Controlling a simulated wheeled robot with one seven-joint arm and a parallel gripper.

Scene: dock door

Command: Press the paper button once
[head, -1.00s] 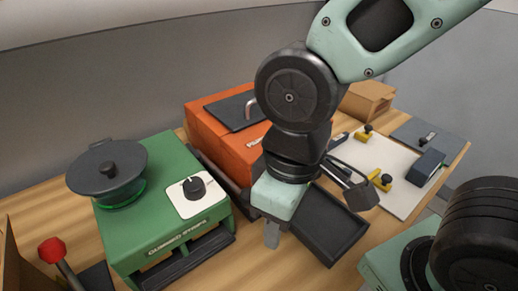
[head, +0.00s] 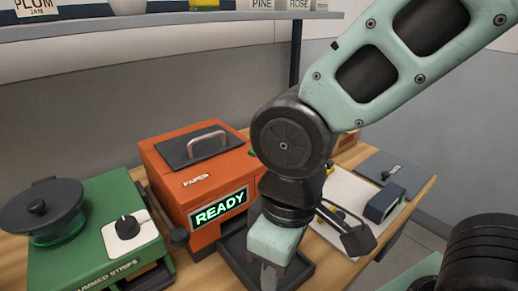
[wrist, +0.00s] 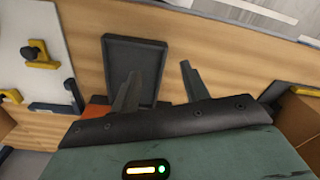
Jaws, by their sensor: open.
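The orange machine labelled PAPER (head: 170,160) stands at the middle of the bench in the head view. Its lit green display (head: 219,207) reads READY. A small green spot (head: 252,152) shows at its right edge beside my arm; I cannot tell whether this is the paper button. My arm hides the right part of the machine's front. My gripper (head: 270,276) points down over the dark tray in front of the machine. In the wrist view my gripper (wrist: 160,84) has its fingers apart, with nothing between them.
The dark tray (wrist: 150,55) lies below the fingers. A white board (head: 335,235) with clamps and a dark block (head: 384,203) lies right. A shelf (head: 150,25) hangs above.

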